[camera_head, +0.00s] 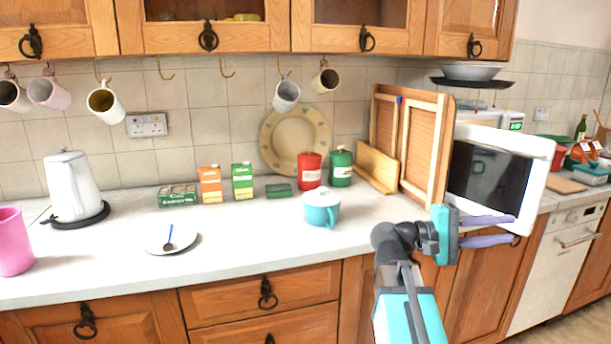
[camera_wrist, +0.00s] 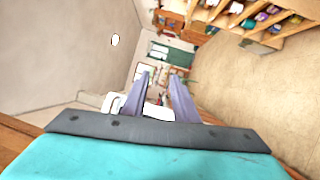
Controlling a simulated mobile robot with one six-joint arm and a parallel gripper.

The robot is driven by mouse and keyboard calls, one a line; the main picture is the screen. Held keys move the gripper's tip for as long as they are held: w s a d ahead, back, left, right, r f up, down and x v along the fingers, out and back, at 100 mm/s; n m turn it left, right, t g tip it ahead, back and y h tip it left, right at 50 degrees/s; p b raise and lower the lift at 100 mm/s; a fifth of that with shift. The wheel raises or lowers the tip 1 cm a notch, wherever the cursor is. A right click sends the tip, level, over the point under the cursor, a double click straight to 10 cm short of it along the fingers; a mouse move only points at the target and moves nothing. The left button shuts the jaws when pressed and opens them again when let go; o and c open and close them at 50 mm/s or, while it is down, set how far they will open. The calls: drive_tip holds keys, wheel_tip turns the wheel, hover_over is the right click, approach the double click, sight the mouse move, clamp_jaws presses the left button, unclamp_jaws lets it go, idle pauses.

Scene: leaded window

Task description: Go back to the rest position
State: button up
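My gripper (camera_head: 487,230) is at the right of the head view, in front of the lower cupboards below an open white microwave door (camera_head: 490,178). Its two purple fingers point right and stand apart with nothing visible between them. In the wrist view the two fingers (camera_wrist: 162,95) also stand apart, with only the distant room showing between them. My arm reaches up from the bottom of the head view to the gripper. Whether a finger touches the door cannot be told.
The white worktop (camera_head: 240,235) holds a kettle (camera_head: 72,185), a saucer with a blue-handled spoon (camera_head: 170,238), a turquoise pot (camera_head: 321,208), cartons and tins. Wooden boards (camera_head: 412,140) stand beside the microwave. Mugs hang under the upper cupboards. Floor shows at the lower right.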

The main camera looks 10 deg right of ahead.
drive_tip(key=a+f+n+t+y+p, duration=0.1)
drive_tip(key=a+f+n+y+p, duration=0.15)
drive_tip(key=f, duration=1.05)
drive_tip(key=a+f+n+t+y+p, duration=0.1)
drive_tip(key=a+f+n+y+p, duration=0.15)
drive_tip(key=f, duration=1.05)
drive_tip(key=a+f+n+t+y+p, duration=0.15)
drive_tip(key=a+f, duration=0.25)
drive_tip(key=f, duration=0.9)
drive_tip(key=s+a+f+g+y+p, duration=0.1)
drive_tip(key=s+a+f+g+y, duration=0.15)
drive_tip(key=s+a+f, duration=0.6)
drive_tip(key=s+a+f+g+y+p, duration=0.2)
drive_tip(key=s+a+f+y, duration=0.25)
drive_tip(key=s+f, duration=0.65)
drive_tip(key=s+a+f+m+y, duration=0.2)
drive_tip(key=a+f+m+y, duration=0.3)
drive_tip(key=a, duration=0.6)
wheel_tip(320, 180, down, 3)
drive_tip(key=shift+s+a+r, duration=0.2)
drive_tip(key=shift+a, duration=0.15)
